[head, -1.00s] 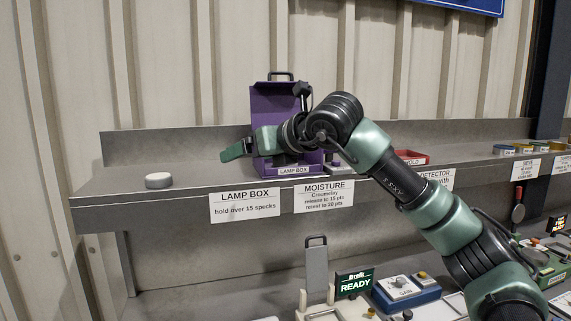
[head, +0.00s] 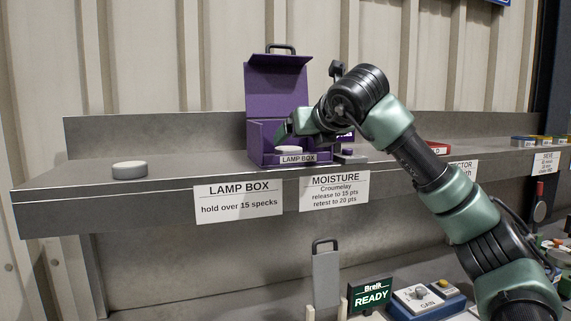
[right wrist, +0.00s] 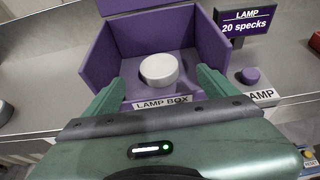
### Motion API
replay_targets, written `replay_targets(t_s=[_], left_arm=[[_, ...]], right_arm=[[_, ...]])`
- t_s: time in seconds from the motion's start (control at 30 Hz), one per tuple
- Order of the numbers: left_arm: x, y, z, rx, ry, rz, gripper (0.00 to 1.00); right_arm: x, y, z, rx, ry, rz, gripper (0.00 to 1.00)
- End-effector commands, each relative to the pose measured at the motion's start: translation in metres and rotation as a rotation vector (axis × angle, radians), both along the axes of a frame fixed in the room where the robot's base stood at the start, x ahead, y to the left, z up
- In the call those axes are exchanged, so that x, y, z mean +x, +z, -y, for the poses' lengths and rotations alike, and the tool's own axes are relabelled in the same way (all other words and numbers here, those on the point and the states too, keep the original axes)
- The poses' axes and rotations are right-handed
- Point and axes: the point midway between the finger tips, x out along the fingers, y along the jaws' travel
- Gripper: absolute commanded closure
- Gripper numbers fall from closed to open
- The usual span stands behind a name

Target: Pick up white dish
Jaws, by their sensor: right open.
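A round white dish (right wrist: 160,70) sits inside the open purple lamp box (right wrist: 95,63), on its floor. In the head view the white dish (head: 289,149) shows just above the LAMP BOX label, and the box (head: 275,95) has its lid raised. My right gripper (right wrist: 163,82) is open and empty. Its two green fingers reach over the front of the box, one on each side of the dish, apart from it. In the head view my right gripper (head: 292,128) is partly hidden by its own wrist. My left gripper is not in view.
A similar round pale piece (head: 129,170) stands on the shelf (head: 80,186) at left, with bare shelf between it and the box. A lamp display (right wrist: 247,22) reading 20 specks and a purple button (right wrist: 250,75) stand right of the box. Labels hang from the shelf edge.

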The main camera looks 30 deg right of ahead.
Motion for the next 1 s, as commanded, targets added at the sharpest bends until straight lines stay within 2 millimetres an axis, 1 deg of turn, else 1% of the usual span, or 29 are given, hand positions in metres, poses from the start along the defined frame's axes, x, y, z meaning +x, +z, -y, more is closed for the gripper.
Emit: replay_targets(t_s=[0.03,0.27,0.37,0.5,0.6,0.7,0.9,0.93,0.97,1.0], left_arm=[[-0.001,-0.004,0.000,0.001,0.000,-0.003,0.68],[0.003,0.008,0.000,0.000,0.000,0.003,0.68],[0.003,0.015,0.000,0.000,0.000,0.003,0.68],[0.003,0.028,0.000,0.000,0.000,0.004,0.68],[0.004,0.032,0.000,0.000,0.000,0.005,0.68],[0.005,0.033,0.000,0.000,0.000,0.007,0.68],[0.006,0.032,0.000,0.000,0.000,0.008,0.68],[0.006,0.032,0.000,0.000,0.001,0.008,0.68],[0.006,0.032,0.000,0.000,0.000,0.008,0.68],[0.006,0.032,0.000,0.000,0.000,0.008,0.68]], right_arm=[[0.002,-0.005,0.001,0.000,0.000,-0.001,0.13],[0.023,-0.012,0.005,0.001,0.000,-0.003,0.13],[0.033,-0.017,0.007,0.000,-0.001,-0.004,0.13],[0.052,-0.027,0.010,-0.001,0.000,-0.004,0.13],[0.063,-0.033,0.012,0.000,0.000,-0.002,0.13],[0.068,-0.036,0.013,0.000,0.001,-0.001,0.13],[0.069,-0.038,0.013,-0.001,0.001,0.000,0.13],[0.069,-0.038,0.013,-0.001,0.001,0.000,0.18],[0.069,-0.038,0.013,-0.001,0.001,0.000,0.26],[0.068,-0.037,0.013,-0.001,0.001,0.000,0.38]])
